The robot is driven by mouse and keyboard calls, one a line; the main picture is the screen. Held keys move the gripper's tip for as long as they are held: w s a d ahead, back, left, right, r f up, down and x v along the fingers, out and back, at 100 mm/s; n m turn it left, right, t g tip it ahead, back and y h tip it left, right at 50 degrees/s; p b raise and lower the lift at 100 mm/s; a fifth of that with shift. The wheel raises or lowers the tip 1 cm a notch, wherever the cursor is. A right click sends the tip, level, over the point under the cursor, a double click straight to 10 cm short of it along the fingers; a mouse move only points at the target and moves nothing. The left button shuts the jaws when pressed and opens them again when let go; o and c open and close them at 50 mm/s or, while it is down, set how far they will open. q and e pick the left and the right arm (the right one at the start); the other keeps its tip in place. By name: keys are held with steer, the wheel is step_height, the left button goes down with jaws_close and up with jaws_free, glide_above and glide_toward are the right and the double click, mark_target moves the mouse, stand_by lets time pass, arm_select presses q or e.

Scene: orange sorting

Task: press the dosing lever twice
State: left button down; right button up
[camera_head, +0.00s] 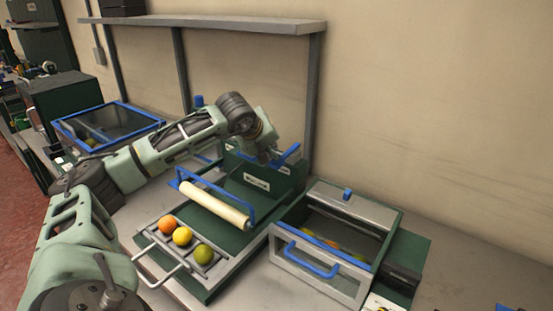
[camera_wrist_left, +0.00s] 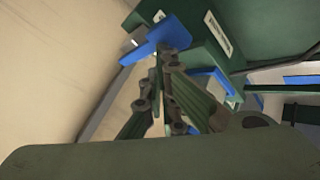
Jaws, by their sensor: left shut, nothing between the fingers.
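A green box-shaped machine (camera_head: 262,180) with a white label stands at the back of the green-based bench unit. A blue lever (camera_head: 290,153), which looks like the dosing lever, sticks out at its top right. It also shows in the left wrist view (camera_wrist_left: 148,42), beside the fingertips. My left gripper (camera_head: 273,158) is shut and empty at the top of the machine, right by the lever. In the left wrist view its fingertips (camera_wrist_left: 166,62) overlap the blue parts; I cannot tell whether they touch. My right gripper is not in view.
In front are a roller (camera_head: 214,205) with a blue handle and a rack (camera_head: 165,262) holding an orange, a yellow and a green fruit. A lidded bin (camera_head: 335,272) with blue handles stands right. A blue-rimmed tray (camera_head: 75,140) lies left. A shelf (camera_head: 200,22) hangs above.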

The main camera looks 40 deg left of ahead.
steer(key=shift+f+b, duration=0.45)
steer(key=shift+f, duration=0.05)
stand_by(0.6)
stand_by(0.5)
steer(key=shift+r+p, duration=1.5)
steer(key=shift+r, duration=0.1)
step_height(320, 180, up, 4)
steer(key=p, duration=0.4)
stand_by(0.4)
